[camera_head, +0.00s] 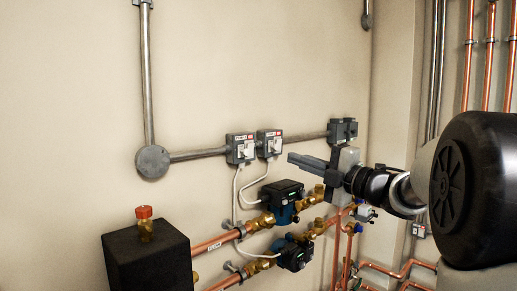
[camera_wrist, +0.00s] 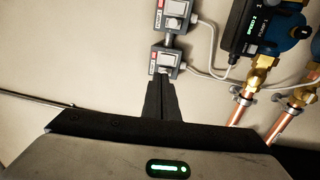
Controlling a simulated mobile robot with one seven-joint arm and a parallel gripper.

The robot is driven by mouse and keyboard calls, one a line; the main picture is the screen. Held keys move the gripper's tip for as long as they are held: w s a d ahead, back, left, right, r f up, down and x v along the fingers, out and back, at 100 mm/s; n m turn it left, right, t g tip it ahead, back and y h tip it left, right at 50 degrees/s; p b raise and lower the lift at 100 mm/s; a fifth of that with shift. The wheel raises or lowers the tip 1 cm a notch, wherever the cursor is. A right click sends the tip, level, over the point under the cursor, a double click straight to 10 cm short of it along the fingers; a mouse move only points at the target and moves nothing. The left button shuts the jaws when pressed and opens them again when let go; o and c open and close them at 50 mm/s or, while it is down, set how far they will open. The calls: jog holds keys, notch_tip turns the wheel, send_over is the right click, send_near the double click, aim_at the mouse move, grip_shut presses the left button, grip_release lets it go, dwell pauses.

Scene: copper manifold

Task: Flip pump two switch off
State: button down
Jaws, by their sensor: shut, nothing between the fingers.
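Two grey wall switch boxes with pale rockers sit side by side on a conduit. In the wrist view the fingertips (camera_wrist: 160,78) appear close to that box; contact is unclear.
Two dark pumps, one upper (camera_head: 282,201) and one lower (camera_head: 295,254), sit on copper pipes below the switches, with white cables running up. Another grey box (camera_head: 342,130) is on the wall behind my gripper. A black box (camera_head: 148,255) stands lower left.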

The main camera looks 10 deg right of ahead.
aim_at(252, 144)
jog(key=p+x, duration=0.1)
jog(key=x, duration=1.3)
jog(key=shift+p, duration=0.3)
jog(key=shift+w+a+r+p, duration=0.15)
jog(key=shift+r+p, duration=0.4)
jog(key=shift+p, duration=0.65)
jog(key=shift+f+b, duration=0.4)
jog(key=shift+f, duration=0.05)
